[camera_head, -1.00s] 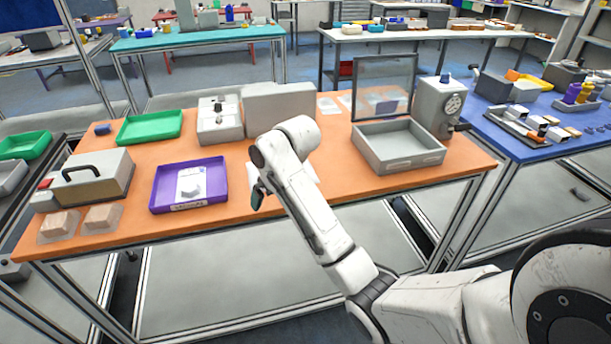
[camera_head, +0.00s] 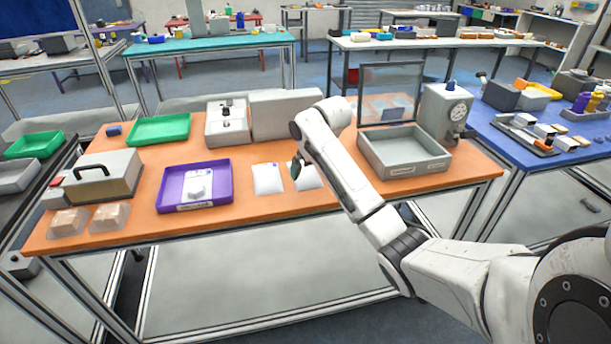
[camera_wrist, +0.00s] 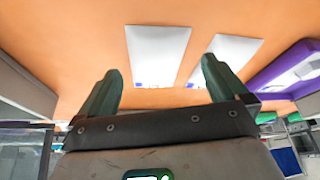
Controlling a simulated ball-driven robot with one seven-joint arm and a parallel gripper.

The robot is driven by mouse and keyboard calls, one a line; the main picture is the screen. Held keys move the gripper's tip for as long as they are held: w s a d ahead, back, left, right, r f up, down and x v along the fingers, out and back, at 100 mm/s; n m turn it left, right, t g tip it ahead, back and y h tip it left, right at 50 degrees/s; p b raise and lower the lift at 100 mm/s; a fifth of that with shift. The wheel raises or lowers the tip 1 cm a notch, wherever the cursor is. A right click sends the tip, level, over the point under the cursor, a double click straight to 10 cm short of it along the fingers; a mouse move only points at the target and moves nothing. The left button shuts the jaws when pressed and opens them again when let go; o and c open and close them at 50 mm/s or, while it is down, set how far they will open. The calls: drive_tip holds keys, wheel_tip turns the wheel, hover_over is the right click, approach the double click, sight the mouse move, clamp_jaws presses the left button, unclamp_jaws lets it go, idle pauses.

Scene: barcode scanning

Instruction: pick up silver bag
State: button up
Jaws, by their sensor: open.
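Two flat, pale silver-white bags lie side by side on the orange table right of the purple tray. The left bag (camera_head: 268,179) is in clear view. The right bag (camera_head: 309,178) is partly covered by my gripper (camera_head: 297,170). In the wrist view, one bag (camera_wrist: 157,50) lies between the fingers of my gripper (camera_wrist: 160,66) in the picture, and the other bag (camera_wrist: 232,50) is partly behind the right finger. The fingers are apart with nothing between them. Bare table shows between the fingertips and the bags.
The purple tray (camera_head: 228,187) holds a white packet. A grey open box (camera_head: 432,167) stands right of my arm. A white-grey device (camera_head: 228,133) and a grey block (camera_head: 285,112) stand behind the bags. Bare table lies in front of the bags.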

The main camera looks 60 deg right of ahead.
sight(307, 177)
drive_tip(key=shift+p+x, duration=0.3)
drive_tip(key=shift+x, duration=2.1)
drive_tip(key=shift+c, duration=0.4)
drive_tip(key=c, duration=0.7)
drive_tip(key=shift+o, duration=0.2)
drive_tip(key=shift+r, duration=0.1)
